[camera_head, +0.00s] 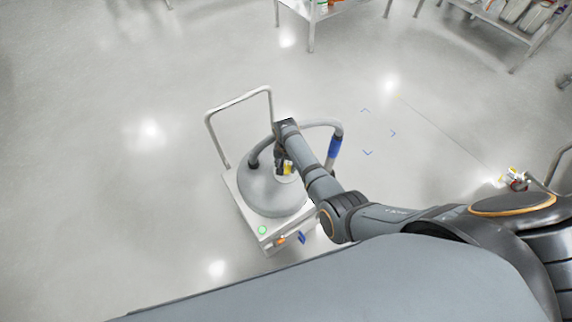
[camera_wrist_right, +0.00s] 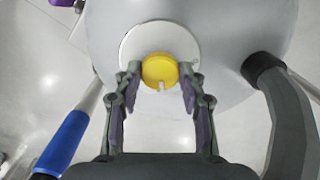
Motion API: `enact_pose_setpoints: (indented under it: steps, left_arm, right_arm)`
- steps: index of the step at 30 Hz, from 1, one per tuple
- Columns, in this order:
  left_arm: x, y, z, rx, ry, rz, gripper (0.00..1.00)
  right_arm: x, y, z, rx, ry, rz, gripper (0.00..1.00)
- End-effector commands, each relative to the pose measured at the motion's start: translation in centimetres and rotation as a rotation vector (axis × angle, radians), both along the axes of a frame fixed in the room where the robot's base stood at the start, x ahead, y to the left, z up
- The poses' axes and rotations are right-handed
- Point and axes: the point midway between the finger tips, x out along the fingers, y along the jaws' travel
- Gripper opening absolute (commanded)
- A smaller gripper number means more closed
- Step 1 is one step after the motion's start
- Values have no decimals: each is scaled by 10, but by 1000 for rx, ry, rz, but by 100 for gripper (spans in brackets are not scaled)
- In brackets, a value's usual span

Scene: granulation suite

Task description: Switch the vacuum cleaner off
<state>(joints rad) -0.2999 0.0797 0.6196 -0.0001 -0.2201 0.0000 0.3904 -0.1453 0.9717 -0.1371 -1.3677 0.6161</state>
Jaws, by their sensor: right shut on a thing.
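The vacuum cleaner (camera_head: 262,195) stands on the floor, a grey dome on a pale wheeled base with a push handle (camera_head: 240,98). A yellow rotary knob (camera_wrist_right: 160,68) sits on a white round plate (camera_wrist_right: 130,45) on top of the dome; its pale mark points toward the bottom of the right wrist view. My right gripper (camera_wrist_right: 160,75) has its fingertips on both sides of the knob and is shut on it. In the head view this gripper (camera_head: 287,166) partly hides the knob. A green light (camera_head: 262,230) shows on the base. My left gripper is out of view.
A grey hose (camera_head: 318,123) with a blue cuff (camera_head: 335,147) curves beside the dome, close to my right arm. Metal shelves (camera_head: 500,28) stand at the far right and a table (camera_head: 312,18) at the back. The floor at left is clear.

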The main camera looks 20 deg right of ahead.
Motion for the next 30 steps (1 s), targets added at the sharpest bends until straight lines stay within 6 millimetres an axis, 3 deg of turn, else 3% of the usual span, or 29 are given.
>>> enact_pose_setpoints:
  steps: [12, 30]
  left_arm:
    - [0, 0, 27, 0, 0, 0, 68]
    - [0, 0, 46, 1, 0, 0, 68]
  right_arm:
    - [-1, -1, 2, 0, 2, 376, 9]
    - [0, -1, 1, -1, 1, 946, 9]
